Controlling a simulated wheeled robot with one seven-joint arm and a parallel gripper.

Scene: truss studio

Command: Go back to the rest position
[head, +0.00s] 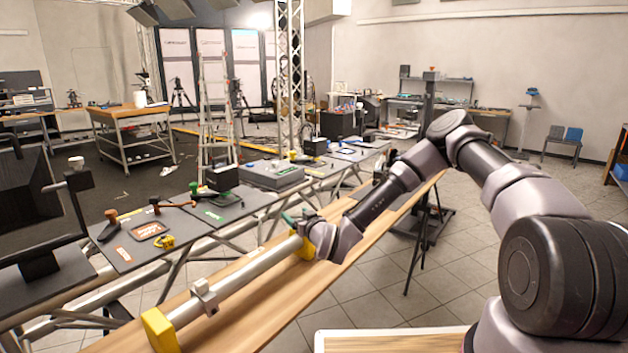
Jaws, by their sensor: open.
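My arm reaches from the lower right up to its elbow and down to the wooden bench. My gripper (299,222) is at the far end of a silver tube (247,277), close to a yellow block (309,246). It is open. Its fingers are small and partly hidden by my wrist, so I cannot tell whether they touch the tube or block. The tube lies along the wooden bench top (262,312), with another yellow block (160,330) at its near end and a grey clamp (205,297) partway along.
Left of the bench, a truss-framed row of dark panels (148,238) carries several small tools and a grey case (270,175). A monitor (35,215) stands at the left edge. Tiled floor (470,265) is open on the right.

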